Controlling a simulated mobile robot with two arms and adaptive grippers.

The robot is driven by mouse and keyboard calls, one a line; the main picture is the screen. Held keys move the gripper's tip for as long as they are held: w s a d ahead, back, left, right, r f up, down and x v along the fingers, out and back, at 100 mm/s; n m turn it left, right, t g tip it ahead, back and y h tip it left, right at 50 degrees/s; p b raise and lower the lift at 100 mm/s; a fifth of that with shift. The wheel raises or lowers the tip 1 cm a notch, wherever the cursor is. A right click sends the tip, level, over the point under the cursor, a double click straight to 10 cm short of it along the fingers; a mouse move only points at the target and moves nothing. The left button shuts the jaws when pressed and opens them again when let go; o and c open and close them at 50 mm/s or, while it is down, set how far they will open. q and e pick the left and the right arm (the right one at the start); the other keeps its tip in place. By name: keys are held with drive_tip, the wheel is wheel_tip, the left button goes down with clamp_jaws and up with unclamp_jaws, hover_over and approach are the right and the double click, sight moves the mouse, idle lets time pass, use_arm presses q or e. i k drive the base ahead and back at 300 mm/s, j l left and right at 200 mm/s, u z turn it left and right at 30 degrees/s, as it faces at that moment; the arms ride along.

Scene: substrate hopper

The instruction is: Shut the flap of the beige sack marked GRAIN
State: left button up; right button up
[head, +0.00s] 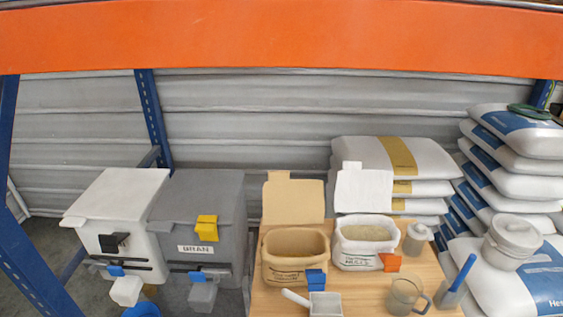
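The beige sack (294,272) stands open on the wooden table. Its flap (293,198) is raised upright behind the mouth, and brownish contents show inside. Small dark print is on its front, too small to read, so I cannot confirm the GRAIN marking. A blue clip (316,279) is at the lower right of its front. Neither of my grippers is in view.
A white sack (360,260) with a raised flap and an orange clip (391,262) stands close right. A white scoop (325,304), clear jug (404,296) and small canister (416,238) share the table. A grey BRAN bin (195,215) stands left. An orange beam (280,37) crosses above.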

sight(286, 201)
drive_tip(key=i+j+z, duration=0.1)
drive_tip(key=z, duration=0.35)
drive_tip(key=i+j+z, duration=0.15)
drive_tip(key=z, duration=0.3)
drive_tip(key=i+j+z, duration=0.25)
drive_tip(key=z, duration=0.2)
